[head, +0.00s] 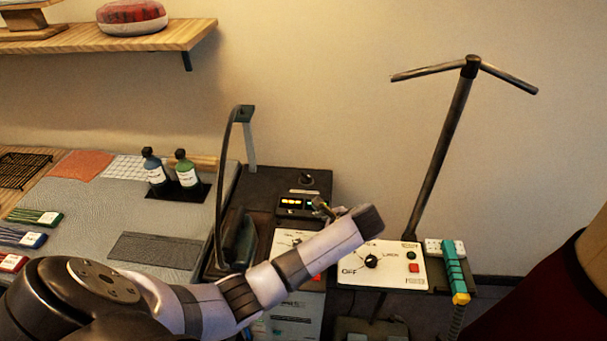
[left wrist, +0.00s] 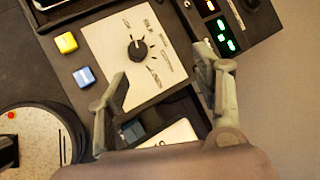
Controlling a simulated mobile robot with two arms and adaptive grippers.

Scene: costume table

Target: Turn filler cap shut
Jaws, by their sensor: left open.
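A small dark round cap (head: 306,178), likely the filler cap, sits on top of the black unit (head: 262,183) behind its lit display. A dark round part, likely the same cap, is cut by the top edge of the left wrist view (left wrist: 252,4). Whether it is shut cannot be told. My left gripper (head: 325,208) is in front of the cap, apart from it, mostly hidden by my own wrist. In the left wrist view its fingers (left wrist: 162,66) are spread and empty above a white dial panel (left wrist: 118,28). My right gripper is not in view.
A black dial (left wrist: 138,50), yellow button (left wrist: 66,42), blue button (left wrist: 84,77) and lit display (left wrist: 220,30) lie near the fingers. A tall curved bracket (head: 222,180) stands left. Right are another dial panel (head: 345,250), a teal handle (head: 454,268) and a T-shaped pole (head: 440,155).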

